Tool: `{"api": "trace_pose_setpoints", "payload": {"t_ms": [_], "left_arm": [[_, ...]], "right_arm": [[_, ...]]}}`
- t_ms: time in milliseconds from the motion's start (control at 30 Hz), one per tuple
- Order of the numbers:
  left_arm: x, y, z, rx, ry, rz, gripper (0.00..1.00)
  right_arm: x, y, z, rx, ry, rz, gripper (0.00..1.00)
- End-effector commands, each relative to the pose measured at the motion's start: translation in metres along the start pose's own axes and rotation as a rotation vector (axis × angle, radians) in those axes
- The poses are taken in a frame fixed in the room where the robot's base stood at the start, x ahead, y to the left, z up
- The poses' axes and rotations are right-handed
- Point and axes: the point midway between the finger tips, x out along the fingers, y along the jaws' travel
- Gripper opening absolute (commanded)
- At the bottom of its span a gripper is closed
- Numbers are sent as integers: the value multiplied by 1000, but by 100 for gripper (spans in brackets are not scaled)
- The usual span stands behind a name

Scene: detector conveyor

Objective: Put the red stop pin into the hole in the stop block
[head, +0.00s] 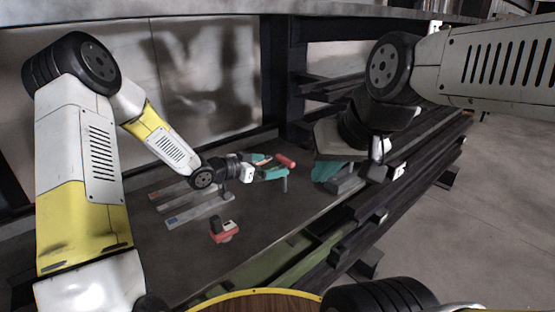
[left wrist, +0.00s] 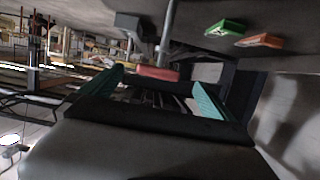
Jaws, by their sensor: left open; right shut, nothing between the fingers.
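The red stop pin has a red grip (head: 287,160) and a thin grey shaft pointing down. In the left wrist view, the red grip (left wrist: 158,72) lies between the teal fingertips. My left gripper (head: 272,170) is open around the grip; I cannot tell whether either finger touches it. Its fingers also show in the left wrist view (left wrist: 158,82). A grey block, seemingly the stop block (head: 345,184), sits to the right, and also shows in the left wrist view (left wrist: 132,23); its hole is not visible. My right gripper (head: 326,172) is shut and empty, just above and left of that block.
Grey bars (head: 195,212) and a red part with a black top (head: 225,231) lie on the dark table nearer me. A green block (left wrist: 225,28) and an orange block (left wrist: 259,40) lie behind the pin. Dark rails (head: 400,185) run along the right edge.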

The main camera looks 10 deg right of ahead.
Motion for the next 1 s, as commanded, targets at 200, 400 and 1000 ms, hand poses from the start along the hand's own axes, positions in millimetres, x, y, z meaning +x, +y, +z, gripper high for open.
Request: {"api": "trace_pose_setpoints", "payload": {"t_ms": [200, 400, 1000], "left_arm": [[22, 1, 0, 1, 0, 2, 100], [49, 3, -2, 1, 0, 4, 100], [77, 2, -2, 0, -1, 2, 76]], "right_arm": [[0, 0, 0, 0, 0, 0, 0], [0, 0, 0, 0, 0, 0, 0], [0, 0, 0, 0, 0, 0, 0]]}}
